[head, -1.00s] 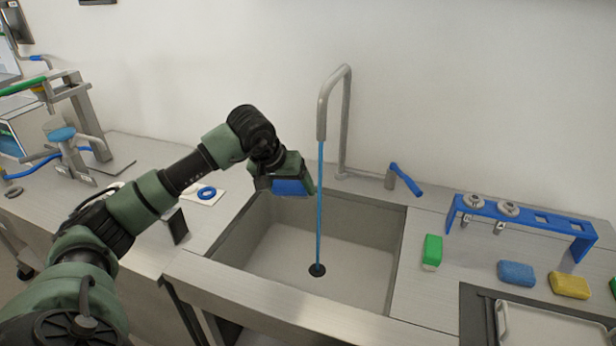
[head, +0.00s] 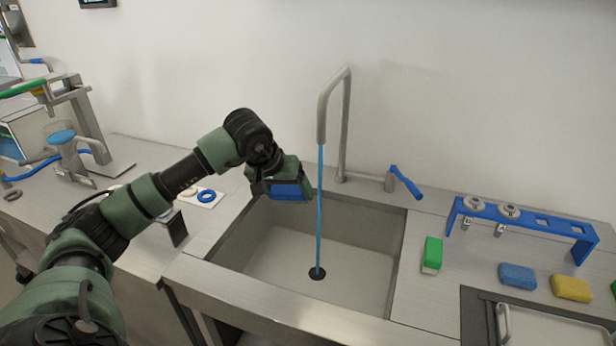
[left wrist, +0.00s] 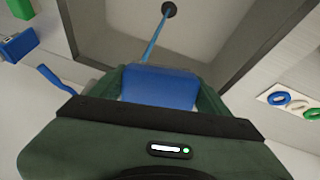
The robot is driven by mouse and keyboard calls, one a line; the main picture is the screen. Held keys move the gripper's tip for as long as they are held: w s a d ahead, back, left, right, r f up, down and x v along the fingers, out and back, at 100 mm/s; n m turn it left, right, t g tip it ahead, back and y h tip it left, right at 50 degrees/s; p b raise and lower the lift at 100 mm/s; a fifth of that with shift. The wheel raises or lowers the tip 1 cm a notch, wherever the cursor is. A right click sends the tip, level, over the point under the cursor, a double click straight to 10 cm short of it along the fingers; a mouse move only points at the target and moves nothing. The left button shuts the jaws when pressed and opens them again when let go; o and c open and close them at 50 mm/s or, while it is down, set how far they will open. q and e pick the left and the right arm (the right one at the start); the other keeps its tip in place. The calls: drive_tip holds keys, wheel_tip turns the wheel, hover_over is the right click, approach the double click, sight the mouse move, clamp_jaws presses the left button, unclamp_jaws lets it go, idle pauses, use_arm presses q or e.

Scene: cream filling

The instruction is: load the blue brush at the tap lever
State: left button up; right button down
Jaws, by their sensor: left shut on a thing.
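My left gripper (head: 284,196) is above the back left part of the sink, left of the running water. It is shut on the blue brush (head: 289,190), a blue block that fills the space between the jaws. The blue brush also shows in the left wrist view (left wrist: 160,87), with my left gripper's green fingers on both sides. The tap (head: 344,110) stands behind the sink, and a thin blue stream (head: 320,210) falls from it to the drain. The tap lever (head: 405,182) is blue, right of the tap, and tilted. The brush is apart from the lever. My right gripper is not in view.
The sink (head: 245,240) is empty apart from the stream. On the right counter are a green and white block (head: 432,254), a blue sponge (head: 517,274), a yellow sponge (head: 571,287) and a blue rack (head: 548,225). Rings lie on a white plate (head: 215,203) left of the sink.

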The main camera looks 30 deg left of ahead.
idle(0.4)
use_arm(q)
drive_tip(key=shift+s+r, duration=1)
drive_tip(key=shift+s, duration=0.3)
drive_tip(key=shift+s+r, duration=1)
drive_tip(key=shift+s, duration=0.25)
